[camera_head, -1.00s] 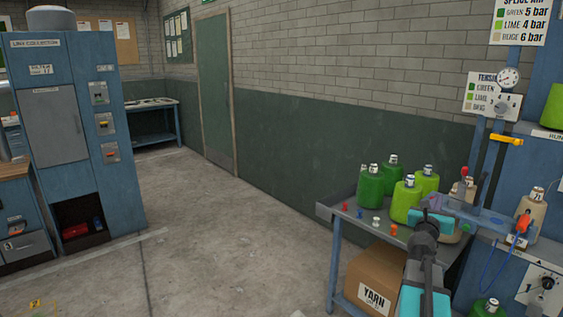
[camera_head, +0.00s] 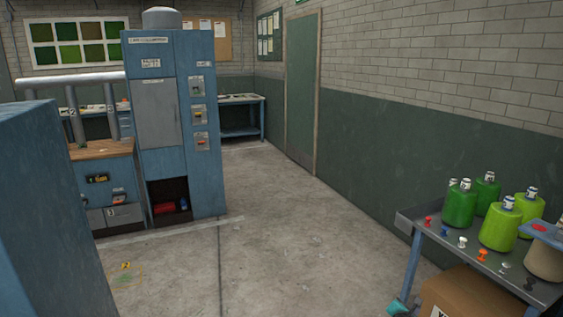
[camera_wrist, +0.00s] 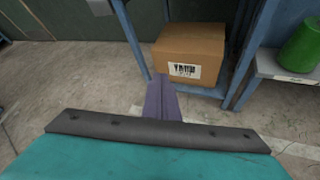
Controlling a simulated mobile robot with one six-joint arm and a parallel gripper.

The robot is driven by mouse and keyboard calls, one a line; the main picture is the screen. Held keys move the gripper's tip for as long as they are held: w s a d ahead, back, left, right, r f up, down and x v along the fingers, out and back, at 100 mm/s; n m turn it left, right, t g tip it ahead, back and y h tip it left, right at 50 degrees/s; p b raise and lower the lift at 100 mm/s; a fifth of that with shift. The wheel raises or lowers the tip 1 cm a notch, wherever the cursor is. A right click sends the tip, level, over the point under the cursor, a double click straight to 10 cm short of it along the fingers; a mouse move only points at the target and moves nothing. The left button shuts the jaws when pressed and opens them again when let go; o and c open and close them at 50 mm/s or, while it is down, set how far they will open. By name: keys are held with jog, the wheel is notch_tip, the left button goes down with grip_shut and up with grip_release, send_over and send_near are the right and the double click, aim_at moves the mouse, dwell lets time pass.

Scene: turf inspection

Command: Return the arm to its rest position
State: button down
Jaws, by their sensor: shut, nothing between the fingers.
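My gripper (camera_wrist: 162,100) shows in the wrist view as purple fingers pressed together beyond a dark bar and a teal housing. It is shut and holds nothing. It points down toward the floor in front of the metal side table, with the cardboard box (camera_wrist: 190,52) marked "YARN" just beyond it. In the head view only a small teal piece of my arm shows at the bottom edge, left of the box (camera_head: 470,295). The rest of my arm is out of that view.
The side table (camera_head: 404,220) at the right carries green and lime yarn cones (camera_head: 500,230) and several small coloured pegs. A blue cabinet (camera_head: 180,120) stands at the back left. A blue panel (camera_head: 50,210) fills the near left. The middle floor is clear.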

jog(key=s+a+f+m+g+y, duration=0.2)
jog(key=s+a+f+m+g, duration=0.25)
jog(key=s+a+f, duration=0.7)
jog(key=s+a+f+m+g+y, duration=0.25)
jog(key=s+a+f+m, duration=0.25)
jog(key=s+a+f, duration=0.65)
jog(key=s+a+f+m+g+y, duration=0.2)
jog(key=s+a+m+g, duration=0.2)
jog(key=s+m, duration=0.3)
jog(key=s+a+f+m+g+y, duration=0.2)
jog(key=s+a+f+m+g, duration=0.1)
jog(key=s+m, duration=0.4)
jog(key=s+a, duration=0.1)
jog(key=s, duration=0.2)
jog(key=shift+s+a+f+g, duration=0.2)
jog(key=shift+s+g, duration=0.1)
jog(key=shift+g, duration=0.1)
